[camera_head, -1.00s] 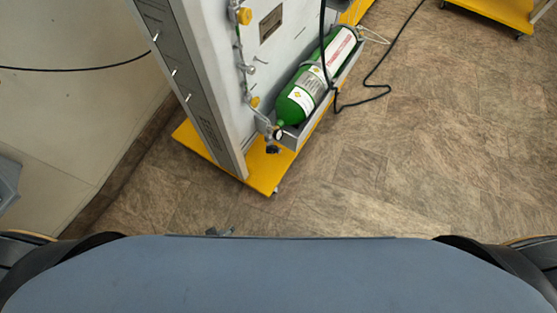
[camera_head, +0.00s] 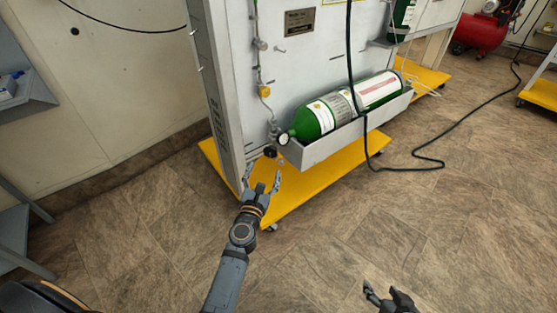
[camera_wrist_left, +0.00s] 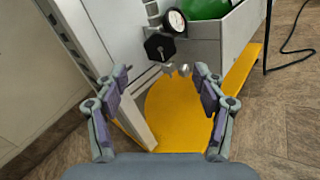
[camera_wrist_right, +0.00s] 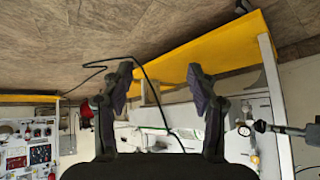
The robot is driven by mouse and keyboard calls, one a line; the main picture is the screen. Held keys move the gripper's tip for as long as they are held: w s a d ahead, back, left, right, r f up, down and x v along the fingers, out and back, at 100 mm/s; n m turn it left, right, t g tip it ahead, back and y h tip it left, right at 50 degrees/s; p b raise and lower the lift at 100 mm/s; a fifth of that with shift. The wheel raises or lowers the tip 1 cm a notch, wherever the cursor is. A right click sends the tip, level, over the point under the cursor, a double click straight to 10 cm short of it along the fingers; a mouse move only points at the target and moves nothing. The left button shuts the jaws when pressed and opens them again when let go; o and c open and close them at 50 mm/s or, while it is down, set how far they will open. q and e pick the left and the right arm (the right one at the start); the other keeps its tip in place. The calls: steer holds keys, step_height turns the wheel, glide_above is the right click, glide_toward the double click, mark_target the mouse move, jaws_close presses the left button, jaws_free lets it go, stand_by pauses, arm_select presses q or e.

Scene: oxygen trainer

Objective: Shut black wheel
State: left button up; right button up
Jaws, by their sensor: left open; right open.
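The black wheel (camera_head: 270,152) sits low on the front of the grey panel, left of the green cylinder's neck, in the head view. In the left wrist view the black wheel (camera_wrist_left: 159,46) is a dark many-sided knob below a round gauge (camera_wrist_left: 175,21). My left gripper (camera_head: 263,178) is open and empty, just below and in front of the wheel, apart from it. Its two fingers (camera_wrist_left: 160,95) show spread in the left wrist view. My right gripper (camera_head: 383,293) is open and empty, low over the floor at the bottom right; its fingers (camera_wrist_right: 160,95) are apart.
A green cylinder (camera_head: 313,121) lies in a grey tray (camera_head: 345,137) on the panel. A yellow base (camera_head: 310,190) juts out beneath it. A black hose (camera_head: 440,163) runs over the floor at right. Grey shelves (camera_head: 25,95) stand at left. The floor in front is clear.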

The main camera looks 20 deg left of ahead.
mark_target(270, 153)
arm_select(q)
steer(key=w, duration=0.5)
steer(key=shift+a+r, duration=0.15)
arm_select(e)
steer(key=s+f+g, duration=0.2)
steer(key=s, duration=0.1)
arm_select(q)
steer(key=w, duration=0.4)
steer(key=shift+w+a+f, duration=0.2)
steer(key=shift+w, duration=0.35)
steer(key=c, duration=1.2)
steer(key=shift+o, duration=0.2)
arm_select(e)
steer(key=w+r+t, duration=0.1)
steer(key=w, duration=0.1)
steer(key=w+r+t, duration=0.2)
steer(key=shift+w+d+r, duration=0.1)
steer(key=shift+w+r, duration=0.1)
steer(key=shift+w, duration=0.1)
